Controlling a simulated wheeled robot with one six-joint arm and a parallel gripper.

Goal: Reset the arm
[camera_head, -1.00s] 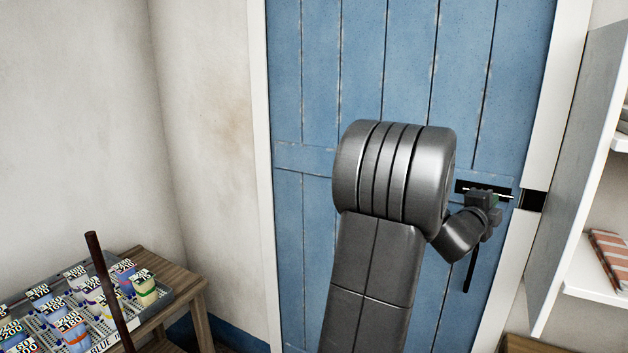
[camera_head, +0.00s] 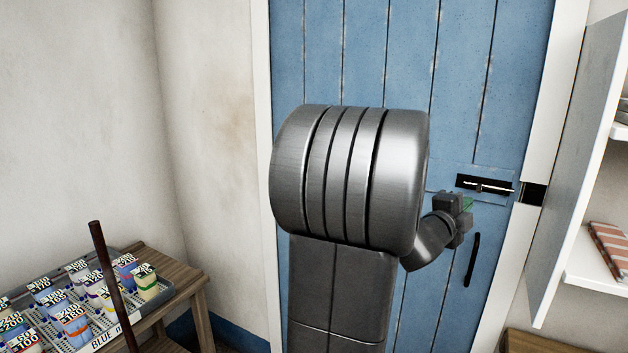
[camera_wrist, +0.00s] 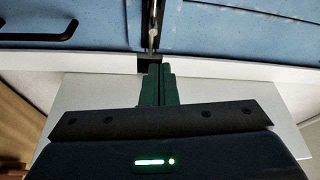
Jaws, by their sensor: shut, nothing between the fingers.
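My gripper (camera_head: 468,204) is in front of the blue door, just below and left of the door's bolt. In the wrist view its two green fingers (camera_wrist: 157,86) are together with nothing between them. The metal bolt (camera_head: 487,186) lies across a dark plate near the door's right edge. In the wrist view the bolt (camera_wrist: 152,25) shows beyond the fingertips; I cannot tell the exact gap. My arm covers part of the door in the head view.
The blue door (camera_head: 390,55) has a black handle (camera_head: 472,260) below the bolt. An open white cabinet door (camera_head: 575,170) stands close on the right. At lower left, a wooden table (camera_head: 190,272) bears a tray (camera_head: 165,292) of several labelled cups, with a brown pole (camera_head: 112,280) before it.

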